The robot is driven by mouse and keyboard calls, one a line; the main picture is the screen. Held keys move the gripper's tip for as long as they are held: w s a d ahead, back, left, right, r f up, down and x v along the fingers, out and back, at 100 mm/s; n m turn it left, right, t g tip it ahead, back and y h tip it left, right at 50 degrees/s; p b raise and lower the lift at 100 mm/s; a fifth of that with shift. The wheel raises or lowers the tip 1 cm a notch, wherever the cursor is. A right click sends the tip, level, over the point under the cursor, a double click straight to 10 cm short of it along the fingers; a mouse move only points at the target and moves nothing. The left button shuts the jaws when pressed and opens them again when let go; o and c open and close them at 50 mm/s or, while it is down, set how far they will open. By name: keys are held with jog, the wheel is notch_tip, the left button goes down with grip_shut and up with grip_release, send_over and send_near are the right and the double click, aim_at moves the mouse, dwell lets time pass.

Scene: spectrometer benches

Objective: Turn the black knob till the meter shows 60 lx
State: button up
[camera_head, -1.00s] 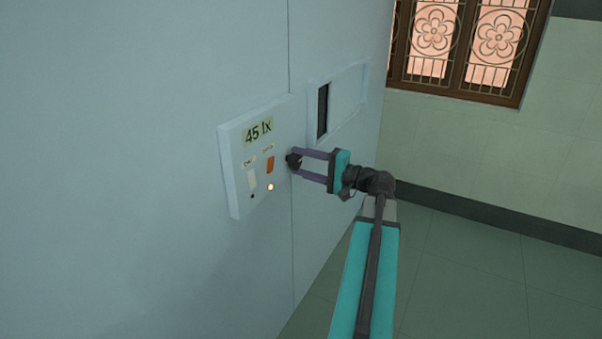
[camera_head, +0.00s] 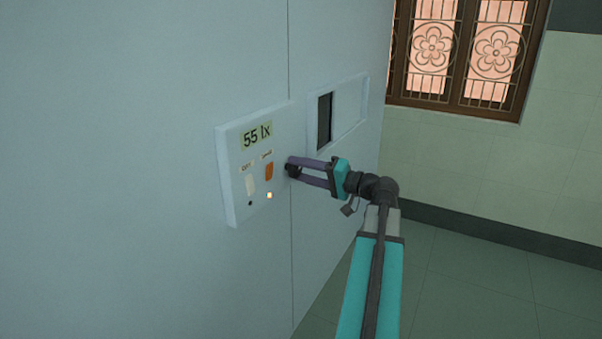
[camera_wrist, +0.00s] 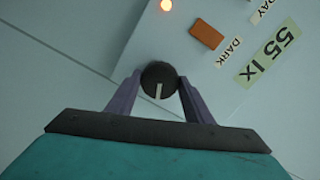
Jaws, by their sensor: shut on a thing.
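The black knob (camera_wrist: 159,76) sits on the right side of the white panel (camera_head: 233,208) and has a pale pointer line. My gripper (camera_head: 291,169) is shut on the knob, with one purple finger on each side of it; the fingers also show in the wrist view (camera_wrist: 158,88). The meter (camera_head: 257,135) at the top of the panel reads 55 lx; the wrist view shows the same reading, tilted (camera_wrist: 267,55). In the head view the fingers partly hide the knob.
An orange switch (camera_head: 269,171) marked DARK and a white switch (camera_head: 250,184) are left of the knob. A small lamp (camera_head: 269,195) glows below the orange one. A framed recess with a dark opening (camera_head: 325,120) is at the upper right. Floor at right is clear.

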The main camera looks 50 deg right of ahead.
jog(key=shift+f, duration=0.1)
jog(key=o, duration=1)
jog(key=shift+o, duration=0.2)
jog(key=p+v, duration=0.1)
jog(key=v, duration=1.3)
jog(key=shift+s+a, duration=0.1)
